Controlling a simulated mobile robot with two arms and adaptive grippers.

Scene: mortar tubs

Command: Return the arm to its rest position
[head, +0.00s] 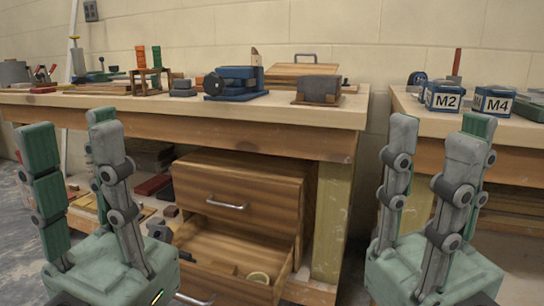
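My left gripper (72,138) stands upright at the lower left, its green and grey fingers spread apart with nothing between them. My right gripper (436,136) stands upright at the lower right, also open and empty. Both are in front of the workbenches, and neither visibly holds anything. Most of both arms lies outside the view, so their full posture cannot be seen.
A wooden workbench (290,113) carries a blue vise (235,82) and tools. Below it, a drawer unit (240,190) has its lower drawer (225,250) pulled open between my grippers. Blue boxes marked M2 (444,97) and M4 (494,100) stand on the right bench.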

